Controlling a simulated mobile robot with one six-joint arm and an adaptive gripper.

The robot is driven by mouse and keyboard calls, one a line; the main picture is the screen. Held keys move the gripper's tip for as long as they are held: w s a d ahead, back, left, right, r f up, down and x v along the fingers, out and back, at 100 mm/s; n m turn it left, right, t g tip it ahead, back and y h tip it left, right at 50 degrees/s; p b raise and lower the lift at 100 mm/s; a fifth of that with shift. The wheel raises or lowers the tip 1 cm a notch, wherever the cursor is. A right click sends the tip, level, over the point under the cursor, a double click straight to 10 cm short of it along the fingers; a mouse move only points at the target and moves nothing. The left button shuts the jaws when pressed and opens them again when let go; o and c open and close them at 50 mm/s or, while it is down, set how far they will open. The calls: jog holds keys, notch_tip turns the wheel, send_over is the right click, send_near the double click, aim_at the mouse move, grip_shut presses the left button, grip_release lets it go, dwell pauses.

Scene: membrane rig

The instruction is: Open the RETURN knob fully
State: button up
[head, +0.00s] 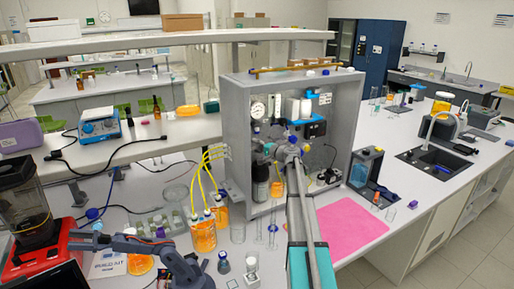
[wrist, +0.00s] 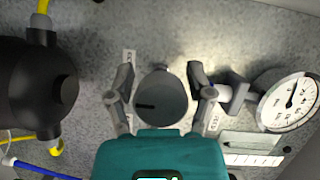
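A round grey knob (wrist: 162,97) with a dark line mark on its face shows in the wrist view, in front of the speckled grey panel. The mark points left, tilted slightly down. A small white label strip, too blurred to read, is above and left of it. My gripper (wrist: 160,76) is open, with one finger on each side of the knob. I cannot tell whether either finger touches it. In the head view, my gripper (head: 288,150) is inside the grey rig cabinet (head: 236,130), and my arm hides the knob there.
A pressure gauge (wrist: 289,101) on a fitting is close right of my gripper. A black rounded body (wrist: 30,88) with yellow tubing is at left. Amber bottles (head: 203,235) with yellow tubes stand left of the cabinet. A pink mat (head: 350,222) lies at right.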

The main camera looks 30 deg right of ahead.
jog(key=shift+m, duration=0.3)
